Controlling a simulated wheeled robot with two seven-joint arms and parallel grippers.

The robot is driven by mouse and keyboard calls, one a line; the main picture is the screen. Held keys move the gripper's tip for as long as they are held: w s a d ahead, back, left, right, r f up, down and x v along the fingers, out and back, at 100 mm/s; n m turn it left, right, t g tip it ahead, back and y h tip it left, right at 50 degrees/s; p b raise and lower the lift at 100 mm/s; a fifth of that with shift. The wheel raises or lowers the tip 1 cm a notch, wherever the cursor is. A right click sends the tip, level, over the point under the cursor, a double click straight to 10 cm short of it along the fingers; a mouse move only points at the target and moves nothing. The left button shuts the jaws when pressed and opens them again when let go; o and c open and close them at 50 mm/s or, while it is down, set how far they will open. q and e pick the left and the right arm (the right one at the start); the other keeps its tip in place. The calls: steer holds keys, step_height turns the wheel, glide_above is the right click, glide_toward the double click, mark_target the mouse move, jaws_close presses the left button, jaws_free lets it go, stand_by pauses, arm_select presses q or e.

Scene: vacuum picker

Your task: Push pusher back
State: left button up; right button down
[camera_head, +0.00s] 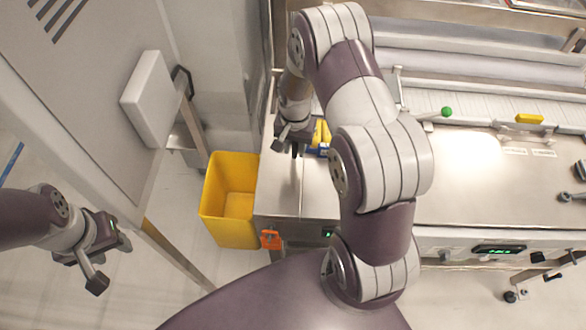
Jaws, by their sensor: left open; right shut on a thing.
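My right gripper (293,147) points down over the left part of the steel worktop (273,195). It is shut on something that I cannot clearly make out. A yellow and blue object (321,138) is right beside it, partly behind my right arm. I cannot tell whether this is what the fingers hold, nor which part is the pusher. My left gripper (102,266) is open and empty over the floor at the lower left, apart from the worktop. My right arm hides the middle of the worktop.
A yellow bin (229,225) stands on the floor left of the worktop. An orange part (270,240) is on the worktop's front edge. A lever with a green knob (446,112) and a yellow handle (530,118) are at the back right. The right worktop is mostly clear.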

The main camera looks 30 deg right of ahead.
steer(key=w+d, duration=0.1)
steer(key=w, duration=0.1)
steer(key=w+d, duration=0.1)
steer(key=w, duration=0.1)
steer(key=w+d+b, duration=0.1)
steer(key=w, duration=0.1)
steer(key=shift+d, duration=0.3)
steer(key=shift+r, duration=0.15)
steer(key=shift+w, duration=0.15)
steer(key=c, duration=1.1)
jaws_free()
steer(key=shift+d, duration=0.1)
steer(key=shift+o, duration=0.2)
step_height(320, 180, up, 12)
steer(key=shift+r+b, duration=0.25)
steer(key=shift+b, duration=0.15)
